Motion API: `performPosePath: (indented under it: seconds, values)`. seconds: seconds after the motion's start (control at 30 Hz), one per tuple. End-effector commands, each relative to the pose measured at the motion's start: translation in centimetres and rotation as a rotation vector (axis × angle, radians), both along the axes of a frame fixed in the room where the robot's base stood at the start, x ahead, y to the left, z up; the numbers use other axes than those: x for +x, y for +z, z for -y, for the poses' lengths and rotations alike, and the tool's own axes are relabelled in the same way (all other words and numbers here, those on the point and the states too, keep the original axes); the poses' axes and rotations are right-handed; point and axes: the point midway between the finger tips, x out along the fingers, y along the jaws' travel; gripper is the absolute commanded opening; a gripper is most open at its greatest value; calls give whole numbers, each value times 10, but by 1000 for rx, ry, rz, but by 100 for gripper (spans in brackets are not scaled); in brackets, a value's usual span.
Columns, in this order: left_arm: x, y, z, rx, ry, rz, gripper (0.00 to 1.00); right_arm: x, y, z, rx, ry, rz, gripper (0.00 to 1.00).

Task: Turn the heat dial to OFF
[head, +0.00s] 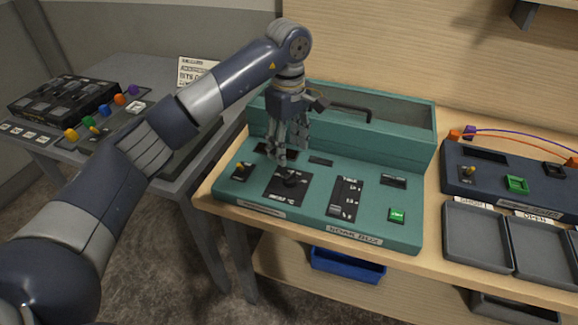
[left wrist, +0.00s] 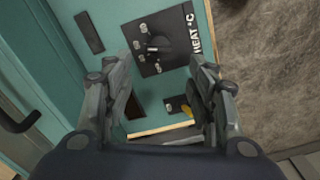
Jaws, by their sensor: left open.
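The heat dial is a black knob (head: 291,179) on a dark square plate on the sloped front of the teal console (head: 378,222). It also shows in the left wrist view as a dark knob (left wrist: 157,45) with a light pointer mark, on a plate labelled HEAT °C. The marks around it are too small to read. My left gripper (head: 283,160) points down over the console, just behind the dial in the head view. Its fingers are open in the left wrist view (left wrist: 160,90), with nothing between the tips, and the dial lies beyond them. My right gripper is out of view.
A yellow-tipped toggle (head: 242,168) sits left of the dial, a slider (head: 341,206) and a green button (head: 397,215) right of it. A handle (head: 345,111) rises behind. A navy console (head: 510,183) and grey trays (head: 478,236) stand to the right.

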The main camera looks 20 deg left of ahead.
Motion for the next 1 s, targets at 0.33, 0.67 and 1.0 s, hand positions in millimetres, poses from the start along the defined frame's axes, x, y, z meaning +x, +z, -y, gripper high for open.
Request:
performPosePath:
  seconds: [0.33,0.67,1.0]
  values:
    - [-1,-62,1,-1,0,-4,52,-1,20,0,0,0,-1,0]
    - [0,-82,1,-4,0,1,52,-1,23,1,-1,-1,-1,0]
    - [0,-82,1,-4,0,1,13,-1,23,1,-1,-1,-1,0]
